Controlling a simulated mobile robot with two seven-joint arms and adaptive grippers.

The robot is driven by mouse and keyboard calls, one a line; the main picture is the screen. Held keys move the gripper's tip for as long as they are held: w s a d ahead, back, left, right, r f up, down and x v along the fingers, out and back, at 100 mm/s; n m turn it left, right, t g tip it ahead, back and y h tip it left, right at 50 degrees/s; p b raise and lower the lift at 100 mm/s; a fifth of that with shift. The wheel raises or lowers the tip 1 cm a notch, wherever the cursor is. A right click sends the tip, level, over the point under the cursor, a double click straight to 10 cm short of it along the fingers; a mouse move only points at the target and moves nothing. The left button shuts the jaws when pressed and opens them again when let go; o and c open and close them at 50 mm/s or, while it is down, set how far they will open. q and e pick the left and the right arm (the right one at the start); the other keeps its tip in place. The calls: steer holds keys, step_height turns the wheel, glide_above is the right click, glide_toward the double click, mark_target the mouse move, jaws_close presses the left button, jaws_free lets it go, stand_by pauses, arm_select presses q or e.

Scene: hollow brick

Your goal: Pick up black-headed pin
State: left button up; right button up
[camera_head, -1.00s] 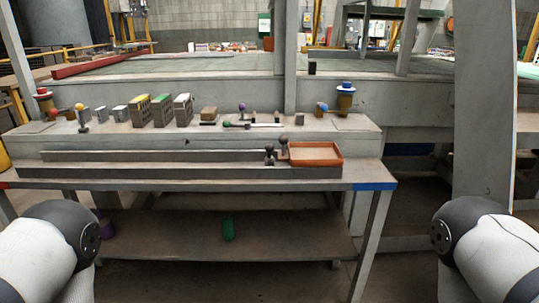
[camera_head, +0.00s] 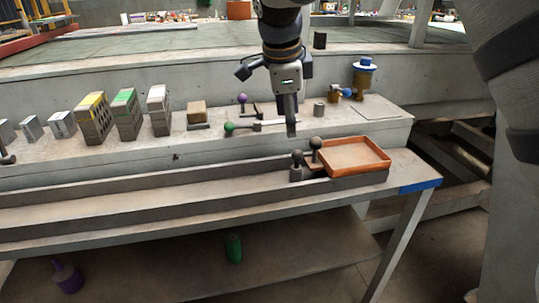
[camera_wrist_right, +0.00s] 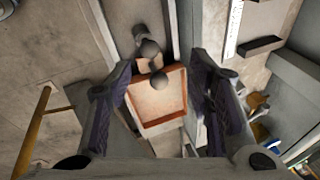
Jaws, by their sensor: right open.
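Two pins with dark round heads stand close together at the left end of the orange tray. One pin (camera_head: 296,158) is nearer the front; the other pin (camera_head: 316,144) is beside the tray's left edge. In the right wrist view, one dark head (camera_wrist_right: 150,48) is above the other dark head (camera_wrist_right: 159,81), which overlaps the tray's upper part. My right gripper (camera_head: 291,130) points down, above and behind the pins in the head view. Its fingers (camera_wrist_right: 164,75) are spread and empty, with the pin heads between them in the picture. My left gripper is not in view.
The orange tray (camera_head: 384,166) sits on the lower ledge. Behind it are a green-headed pin (camera_head: 229,127), a purple-headed pin (camera_head: 242,99), and a blue-topped brass piece (camera_head: 362,78). Hollow bricks (camera_head: 127,115) stand left. The ledge left of the pins is clear.

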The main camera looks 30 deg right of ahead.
mark_target(297, 152)
steer(key=x, duration=0.3)
steer(key=s+x, duration=0.1)
steer(key=x, duration=0.3)
steer(key=s+x, duration=0.1)
steer(key=x, duration=0.3)
steer(key=shift+d+f, duration=0.2)
steer(key=shift+f, duration=0.1)
steer(key=shift+w, duration=0.1)
jaws_close()
